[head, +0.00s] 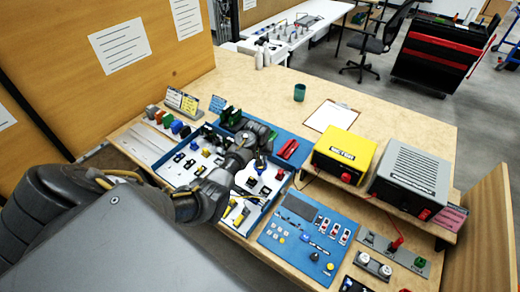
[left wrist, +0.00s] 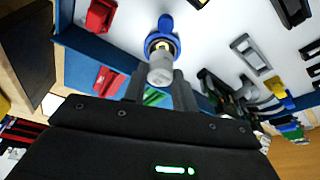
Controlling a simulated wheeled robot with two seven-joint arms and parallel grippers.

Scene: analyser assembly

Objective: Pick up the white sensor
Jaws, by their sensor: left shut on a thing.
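A pale, whitish-grey cylindrical piece, which looks like the white sensor (left wrist: 160,70), is between the fingers of my left gripper (left wrist: 158,88) in the left wrist view. My left gripper is shut on it. A blue round part with a lobe (left wrist: 164,38) sits right at its far end; I cannot tell whether they are joined. In the head view my left gripper (head: 257,148) is over the right part of the blue-rimmed, white-floored tray (head: 178,172), and the arm hides part of the tray. My right gripper is in neither view.
Several small parts lie around in the tray, including red pieces (left wrist: 100,16). To the right are a blue panel (head: 275,238) with switches, a yellow box (head: 345,152) and a grey box (head: 410,172).

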